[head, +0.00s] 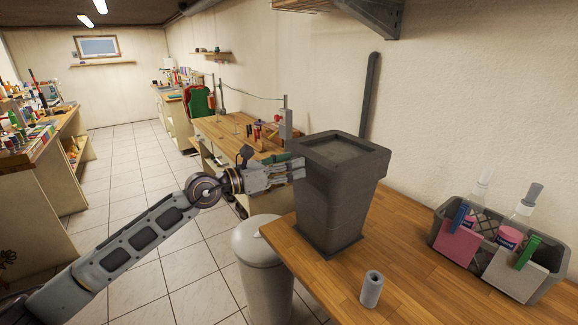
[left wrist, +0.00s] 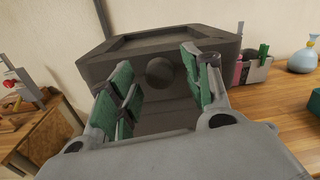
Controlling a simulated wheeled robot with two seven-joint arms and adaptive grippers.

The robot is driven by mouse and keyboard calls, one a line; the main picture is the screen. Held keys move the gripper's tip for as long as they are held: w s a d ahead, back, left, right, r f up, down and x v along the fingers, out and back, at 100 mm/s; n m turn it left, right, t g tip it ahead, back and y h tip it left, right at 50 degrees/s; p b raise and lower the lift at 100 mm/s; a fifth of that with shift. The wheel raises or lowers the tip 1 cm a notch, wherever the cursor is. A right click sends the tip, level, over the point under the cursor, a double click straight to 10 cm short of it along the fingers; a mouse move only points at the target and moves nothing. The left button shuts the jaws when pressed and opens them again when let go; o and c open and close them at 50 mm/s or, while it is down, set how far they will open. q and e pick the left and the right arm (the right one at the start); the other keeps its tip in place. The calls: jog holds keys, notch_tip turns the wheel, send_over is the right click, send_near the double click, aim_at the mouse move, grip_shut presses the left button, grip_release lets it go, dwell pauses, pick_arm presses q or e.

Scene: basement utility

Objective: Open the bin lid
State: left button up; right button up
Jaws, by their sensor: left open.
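A dark grey bin (head: 335,205) stands upright on the wooden table (head: 410,255). Its lid (head: 340,149) lies flat on top and looks shut. In the left wrist view a round dark knob (left wrist: 160,73) shows on the near face of the lid's rim (left wrist: 115,68). My left gripper (head: 297,169) reaches in from the left to the bin's upper left side. Its green-padded fingers (left wrist: 160,85) are open, one on each side of the knob in the wrist view. I cannot tell whether they touch it. My right gripper is out of view.
A grey caddy (head: 470,235) with bottles and cards stands right on the table. A small grey cylinder (head: 371,289) stands near the table's front. A pale lidded can (head: 262,260) stands on the floor by the table's left edge. A shelf (head: 370,12) hangs above.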

pick_arm(q)
jog(key=c, duration=0.5)
grip_shut()
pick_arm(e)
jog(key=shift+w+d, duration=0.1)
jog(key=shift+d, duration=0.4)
pick_arm(q)
jog(key=shift+r, duration=0.2)
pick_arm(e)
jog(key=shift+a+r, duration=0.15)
